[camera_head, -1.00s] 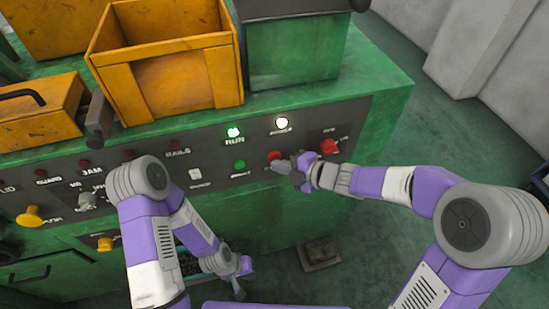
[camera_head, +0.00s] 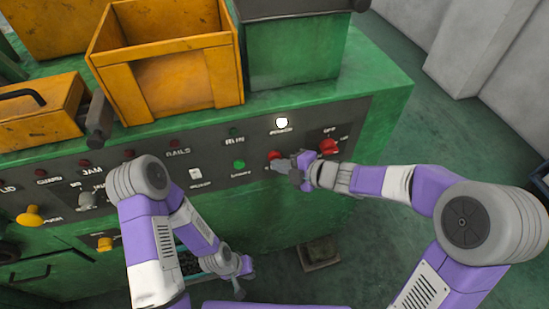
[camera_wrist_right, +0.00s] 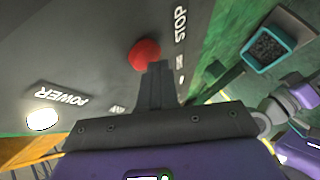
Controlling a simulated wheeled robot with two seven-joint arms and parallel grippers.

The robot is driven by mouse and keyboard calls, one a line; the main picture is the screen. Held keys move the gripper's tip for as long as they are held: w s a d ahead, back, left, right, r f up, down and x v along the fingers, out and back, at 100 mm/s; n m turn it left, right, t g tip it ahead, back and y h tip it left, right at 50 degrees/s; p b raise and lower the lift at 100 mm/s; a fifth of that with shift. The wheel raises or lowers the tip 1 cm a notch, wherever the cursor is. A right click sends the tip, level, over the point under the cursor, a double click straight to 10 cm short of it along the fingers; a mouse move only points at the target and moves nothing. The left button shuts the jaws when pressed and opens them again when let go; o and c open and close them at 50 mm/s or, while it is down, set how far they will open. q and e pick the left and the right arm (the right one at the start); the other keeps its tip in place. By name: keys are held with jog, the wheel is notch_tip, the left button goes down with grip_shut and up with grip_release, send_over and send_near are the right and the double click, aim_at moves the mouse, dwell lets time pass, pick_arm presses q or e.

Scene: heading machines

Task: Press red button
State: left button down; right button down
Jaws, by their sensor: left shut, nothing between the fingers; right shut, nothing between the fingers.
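The round red button (camera_head: 274,156) is on the dark panel of the green machine, right of a green button. It also shows in the right wrist view (camera_wrist_right: 144,52), near the word STOP. My right gripper (camera_head: 284,165) is shut and empty, with its fingertips right at the red button. In the right wrist view the fingertips (camera_wrist_right: 158,67) overlap the button's lower edge; contact looks likely but cannot be told for sure. My left gripper (camera_head: 240,284) is shut and empty, low in front of the machine, away from the panel.
A red rotary switch (camera_head: 328,147) is just right of my right gripper. The white POWER lamp (camera_head: 281,122) is lit; the RUN lamp (camera_head: 235,132) is dark. A green button (camera_head: 239,164) is to the left. An orange bin (camera_head: 170,50) stands on top.

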jog(key=shift+s, duration=0.1)
jog(key=s, duration=0.2)
jog(key=s+d, duration=0.1)
jog(key=s+b, duration=0.1)
jog(key=s, duration=0.1)
jog(key=shift+s+d, duration=0.35)
jog(key=shift+d, duration=0.05)
dwell(0.8)
jog(key=d+f+m+g+h, duration=0.1)
jog(key=d+f+m+h, duration=0.15)
jog(key=f+m, duration=0.65)
jog(key=d+f+m+h, duration=0.25)
jog(key=f+m, duration=0.35)
jog(key=f, duration=0.4)
jog(key=s+d+f+m+g+h, duration=0.1)
jog(key=s+d+f+m+g, duration=0.2)
jog(key=s+f+m, duration=1)
jog(key=shift+s+f+m+g+h, duration=0.35)
jog(key=shift+s+f+g, duration=0.5)
jog(key=shift+g, duration=0.35)
